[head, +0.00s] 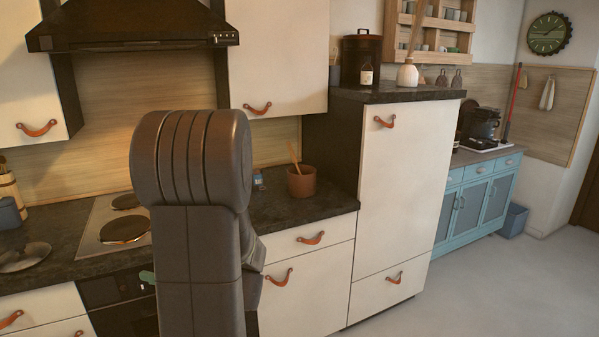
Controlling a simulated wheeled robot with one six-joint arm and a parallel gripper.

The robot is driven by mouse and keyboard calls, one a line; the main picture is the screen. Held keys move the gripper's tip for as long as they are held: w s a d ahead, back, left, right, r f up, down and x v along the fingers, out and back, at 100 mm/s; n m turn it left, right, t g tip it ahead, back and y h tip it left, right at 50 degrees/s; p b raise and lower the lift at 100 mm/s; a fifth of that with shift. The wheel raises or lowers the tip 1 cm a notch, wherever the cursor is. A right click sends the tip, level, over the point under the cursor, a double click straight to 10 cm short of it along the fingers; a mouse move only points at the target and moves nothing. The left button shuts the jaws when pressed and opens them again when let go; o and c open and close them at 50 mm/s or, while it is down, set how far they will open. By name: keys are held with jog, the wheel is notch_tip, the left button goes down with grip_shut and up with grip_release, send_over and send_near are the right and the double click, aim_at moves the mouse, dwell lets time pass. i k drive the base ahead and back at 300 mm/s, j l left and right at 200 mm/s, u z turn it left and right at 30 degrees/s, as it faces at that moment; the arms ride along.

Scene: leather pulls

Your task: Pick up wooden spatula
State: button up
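A thin wooden handle (294,157), which may be the wooden spatula, leans up and left out of a brown pot (301,182) on the dark counter right of the stove. Its lower end is hidden inside the pot, so I cannot tell its shape. My arm stands large in the middle of the head view, left of the pot and in front of the stove. My gripper cannot be made out; the arm's end is hidden or out of view.
The dark counter (330,200) has a small blue bottle (258,180) beside the pot. A tall white cabinet (400,185) rises right of it. A hood (130,25) hangs over the stove (112,235). Open floor (500,290) lies at the right.

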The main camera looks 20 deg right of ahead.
aim_at(291, 152)
jog(key=i+l+z, duration=0.35)
jog(key=i, duration=0.3)
jog(key=i+l+z, duration=0.35)
jog(key=i, duration=0.35)
jog(key=i+z, duration=0.4)
jog(key=i, duration=0.35)
